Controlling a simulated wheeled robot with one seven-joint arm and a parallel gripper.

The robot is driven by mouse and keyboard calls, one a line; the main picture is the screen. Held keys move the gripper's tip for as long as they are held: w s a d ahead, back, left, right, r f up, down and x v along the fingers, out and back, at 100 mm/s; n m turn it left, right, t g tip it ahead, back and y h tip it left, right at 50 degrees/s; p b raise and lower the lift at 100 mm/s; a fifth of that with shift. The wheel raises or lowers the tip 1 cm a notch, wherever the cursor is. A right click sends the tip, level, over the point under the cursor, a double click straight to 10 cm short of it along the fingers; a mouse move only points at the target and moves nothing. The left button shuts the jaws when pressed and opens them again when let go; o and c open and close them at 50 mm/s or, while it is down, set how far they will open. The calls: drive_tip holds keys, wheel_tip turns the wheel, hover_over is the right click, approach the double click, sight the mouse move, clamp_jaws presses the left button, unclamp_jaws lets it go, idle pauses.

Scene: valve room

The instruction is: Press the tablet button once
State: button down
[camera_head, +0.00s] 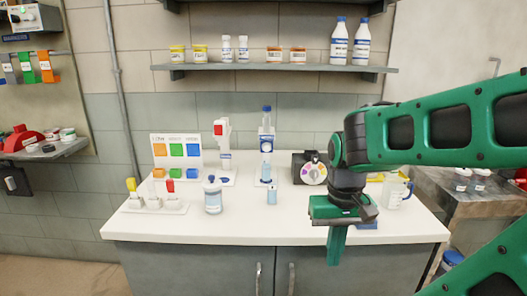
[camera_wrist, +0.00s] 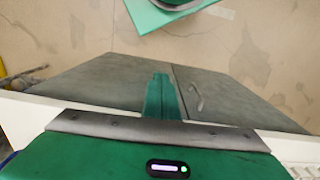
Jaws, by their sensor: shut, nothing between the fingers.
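A white upright device (camera_head: 222,150) with a red square (camera_head: 219,129) near its top stands at the back of the white counter, left of centre. It looks like a dispenser; I cannot tell for sure that the red square is the tablet button. My gripper (camera_head: 335,258) is at the counter's front edge, well to the right of the device, pointing down with its green fingers in front of the cabinet doors. In the wrist view the fingers (camera_wrist: 160,95) are together and hold nothing. The wrist view does not show the device.
A shelf (camera_head: 270,68) runs above. The counter's front strip is mostly clear.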

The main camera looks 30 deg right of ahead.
sight(267, 149)
drive_tip(key=w+r+n+t+h, duration=0.2)
drive_tip(key=w+r+n, duration=0.1)
drive_tip(key=w, duration=0.7)
drive_tip(key=w+d+r+n+t+h, duration=0.1)
drive_tip(key=w+r+n+t+h, duration=0.1)
drive_tip(key=w, duration=0.8)
drive_tip(key=w+r+n+t+h, duration=0.2)
drive_tip(key=w+r+n, duration=0.2)
drive_tip(key=w, duration=0.6)
drive_tip(key=shift+w+d+r+n+h, duration=0.15)
drive_tip(key=shift+d+r+n+h, duration=0.2)
drive_tip(key=shift+r, duration=0.3)
drive_tip(key=shift+w+d, duration=0.1)
drive_tip(key=w+d, duration=0.5)
drive_tip(key=w, duration=0.2)
drive_tip(key=shift+w, duration=0.1)
drive_tip(key=shift+w+d, duration=0.15)
drive_tip(key=shift+w, duration=0.05)
